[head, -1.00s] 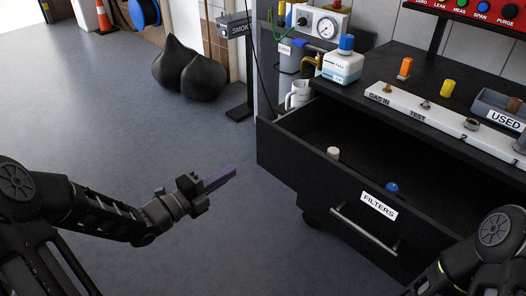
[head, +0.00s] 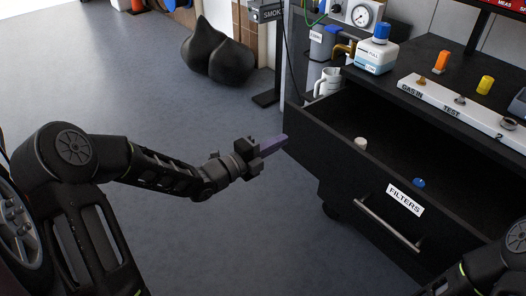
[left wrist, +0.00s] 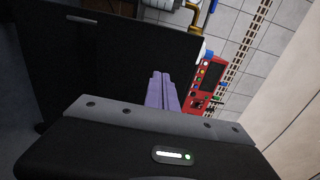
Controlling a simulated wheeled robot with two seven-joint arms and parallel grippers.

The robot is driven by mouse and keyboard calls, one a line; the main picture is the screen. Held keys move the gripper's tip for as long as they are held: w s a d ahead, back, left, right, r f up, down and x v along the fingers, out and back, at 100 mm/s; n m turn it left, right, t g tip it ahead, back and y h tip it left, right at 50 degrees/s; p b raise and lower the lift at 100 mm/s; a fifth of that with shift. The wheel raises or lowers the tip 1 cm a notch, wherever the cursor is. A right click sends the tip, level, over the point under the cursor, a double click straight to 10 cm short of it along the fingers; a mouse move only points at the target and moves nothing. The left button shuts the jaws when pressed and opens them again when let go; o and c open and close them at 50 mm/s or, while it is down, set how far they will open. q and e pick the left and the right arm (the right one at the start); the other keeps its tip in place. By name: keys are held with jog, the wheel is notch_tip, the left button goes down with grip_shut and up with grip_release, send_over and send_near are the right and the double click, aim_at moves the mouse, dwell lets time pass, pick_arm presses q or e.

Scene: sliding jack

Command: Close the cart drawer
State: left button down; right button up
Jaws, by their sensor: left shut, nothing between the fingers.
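The cart drawer (head: 345,180) is black and stands pulled out from the cart, with a FILTERS label (head: 404,199) and a metal bar handle (head: 387,224) on its front. A white-topped piece (head: 360,144) and a blue-topped piece (head: 419,183) are inside it. My left gripper (head: 278,142) is shut and empty, its purple fingers close to the drawer's left front corner; I cannot tell whether they touch. In the left wrist view, the shut fingers (left wrist: 161,92) point past a dark panel. My right arm shows at the lower right; its gripper is out of frame.
Black bags (head: 218,52) lie on the floor.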

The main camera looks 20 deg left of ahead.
aim_at(300, 131)
pick_arm(q)
jog(key=shift+x, duration=2.35)
pick_arm(e)
jog(key=shift+w+d+f, duration=0.1)
jog(key=shift+f, duration=0.2)
pick_arm(q)
jog(key=shift+d+b, duration=0.1)
jog(key=shift+b, duration=0.2)
pick_arm(e)
jog(key=shift+f, duration=0.1)
